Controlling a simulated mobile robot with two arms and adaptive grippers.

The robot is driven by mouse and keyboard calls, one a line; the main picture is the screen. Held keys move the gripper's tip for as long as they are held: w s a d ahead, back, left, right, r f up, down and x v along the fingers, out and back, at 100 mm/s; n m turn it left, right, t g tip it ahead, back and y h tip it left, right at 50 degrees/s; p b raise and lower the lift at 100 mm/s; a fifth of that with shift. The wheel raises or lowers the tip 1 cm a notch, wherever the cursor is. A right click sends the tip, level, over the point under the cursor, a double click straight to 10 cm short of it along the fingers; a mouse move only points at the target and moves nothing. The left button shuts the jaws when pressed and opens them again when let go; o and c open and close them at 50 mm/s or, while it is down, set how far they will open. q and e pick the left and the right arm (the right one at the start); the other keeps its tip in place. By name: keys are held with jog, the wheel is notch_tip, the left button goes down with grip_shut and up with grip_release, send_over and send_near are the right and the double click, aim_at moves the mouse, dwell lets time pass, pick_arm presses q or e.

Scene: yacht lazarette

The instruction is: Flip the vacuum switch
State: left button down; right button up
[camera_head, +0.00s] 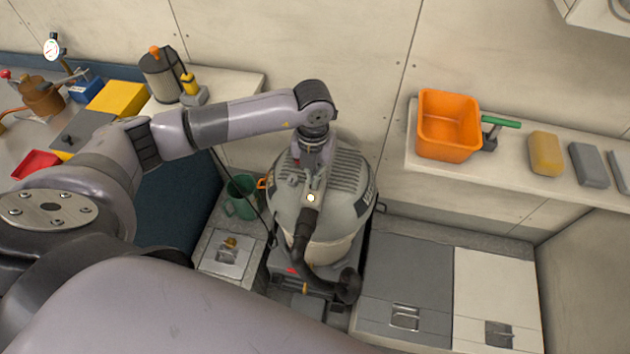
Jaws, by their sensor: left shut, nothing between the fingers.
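The vacuum (340,225) is a large grey canister with a ribbed top. It stands in the middle of the view with a black hose at its front. My left arm comes in from the left and ends above the vacuum's top. My left gripper (311,183) points down at the front part of the lid; it is shut and empty. A small bright spot (311,198) shows right by the fingertips on the lid. I cannot tell whether it is the switch or whether the fingers touch it. The gripper hides part of the lid. My right gripper is not in view.
A green bucket (240,196) stands left of the vacuum. An orange bin (447,125) and several sponge-like blocks lie on the right shelf (470,170). Grey and white lockers (405,280) are at the lower right. The left bench holds tools and a yellow box (118,97).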

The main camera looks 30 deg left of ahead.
pick_arm(q)
jog(key=shift+f+b, duration=0.35)
jog(key=shift+f, duration=0.1)
jog(key=shift+f+b, duration=1)
jog(key=shift+f, duration=0.15)
dwell(0.5)
jog(key=shift+r, duration=0.15)
jog(key=shift+r+p, duration=0.5)
jog(key=shift+p, duration=0.05)
jog(key=shift+r+p, duration=1.8)
jog(key=shift+r, duration=1.1)
